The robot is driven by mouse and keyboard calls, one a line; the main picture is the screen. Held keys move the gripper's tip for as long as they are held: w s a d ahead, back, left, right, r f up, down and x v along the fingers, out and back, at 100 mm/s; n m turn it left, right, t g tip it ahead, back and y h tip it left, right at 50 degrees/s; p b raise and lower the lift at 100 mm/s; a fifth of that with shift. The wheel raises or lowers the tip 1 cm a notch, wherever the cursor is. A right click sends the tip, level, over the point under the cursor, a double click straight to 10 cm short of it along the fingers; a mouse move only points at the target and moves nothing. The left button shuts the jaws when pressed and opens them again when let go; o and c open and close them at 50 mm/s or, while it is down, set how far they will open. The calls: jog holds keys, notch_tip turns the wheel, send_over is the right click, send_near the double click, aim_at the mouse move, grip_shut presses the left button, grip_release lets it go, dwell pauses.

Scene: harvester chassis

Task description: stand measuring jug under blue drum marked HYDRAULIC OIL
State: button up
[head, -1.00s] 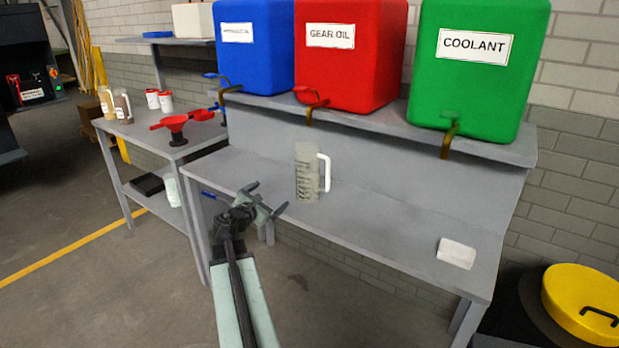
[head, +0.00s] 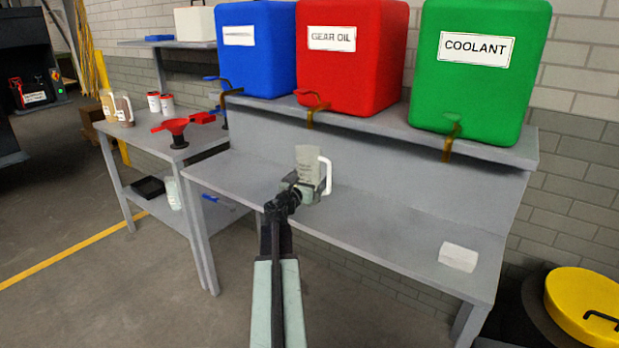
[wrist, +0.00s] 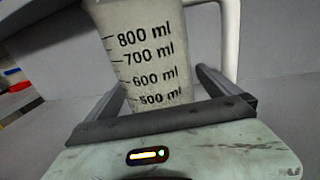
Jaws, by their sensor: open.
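The measuring jug (head: 308,164) is a clear, ribbed-looking vessel with a white handle on its right. It stands upright on the lower shelf of the bench, roughly below the red drum. In the wrist view the jug (wrist: 150,60) shows its ml marks, with a finger on each side of it. My gripper (head: 305,188) is open around the lower part of the jug; I cannot tell whether the fingers touch it. The blue drum (head: 257,60) stands on the upper shelf at the left, its label too small to read, with a tap (head: 229,90) in front.
The red GEAR OIL drum (head: 352,75) and green COOLANT drum (head: 470,90) stand beside it. A white block (head: 458,256) lies on the bench (head: 400,225) at the right. The shelf below the blue tap looks clear.

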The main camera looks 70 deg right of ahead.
jog(key=shift+d, duration=0.95)
jog(key=c, duration=1.7)
jog(key=shift+r, duration=0.1)
